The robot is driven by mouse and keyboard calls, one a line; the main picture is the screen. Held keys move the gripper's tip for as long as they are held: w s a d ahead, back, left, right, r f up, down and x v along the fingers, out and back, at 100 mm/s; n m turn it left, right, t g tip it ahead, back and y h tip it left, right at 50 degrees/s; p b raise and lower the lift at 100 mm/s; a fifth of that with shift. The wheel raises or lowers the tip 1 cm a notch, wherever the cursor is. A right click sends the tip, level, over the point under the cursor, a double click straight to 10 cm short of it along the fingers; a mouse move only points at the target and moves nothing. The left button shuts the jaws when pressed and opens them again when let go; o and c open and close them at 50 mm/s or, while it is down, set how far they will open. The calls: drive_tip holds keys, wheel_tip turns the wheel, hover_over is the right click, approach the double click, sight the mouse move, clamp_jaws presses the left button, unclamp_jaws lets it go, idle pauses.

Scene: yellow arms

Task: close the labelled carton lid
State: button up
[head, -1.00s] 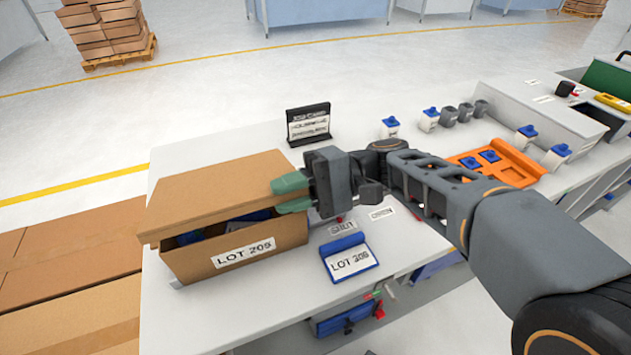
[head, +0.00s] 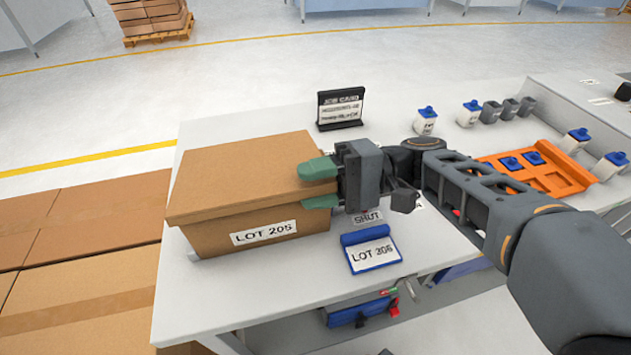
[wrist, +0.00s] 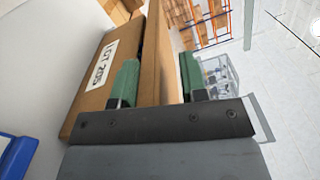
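The brown carton (head: 215,238) stands on the bench, with a white "LOT 205" label (head: 263,233) on its front. Its flat lid (head: 240,170) lies down over the top, with no gap visible along the front. The label (wrist: 105,63) also shows in the wrist view. My gripper (head: 319,185) is at the lid's right end, one green finger above the lid and the other lower beside the carton. In the wrist view my gripper (wrist: 158,82) has its fingers spread, with the lid edge (wrist: 150,50) between them. The carton's inside is hidden.
A blue-edged "LOT 205" card (head: 371,250) and a "SHUT" label (head: 368,217) lie right of the carton. A black job card stand (head: 340,108) stands behind. An orange tray (head: 535,170) and several small bottles are further right. The bench front edge is near.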

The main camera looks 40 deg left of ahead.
drive_tip(key=p+v, duration=0.2)
drive_tip(key=v, duration=1.1)
drive_tip(key=shift+w+d, duration=0.2)
drive_tip(key=shift+w, duration=0.1)
drive_tip(key=w+d+r+m+t+h+p, duration=0.1)
drive_tip(key=d+m+t+h+p, duration=0.7)
drive_tip(key=d, duration=2.5)
drive_tip(key=m+t+p, duration=0.1)
drive_tip(key=t+p, duration=0.6)
drive_tip(key=t, duration=0.4)
drive_tip(key=shift+r, duration=0.25)
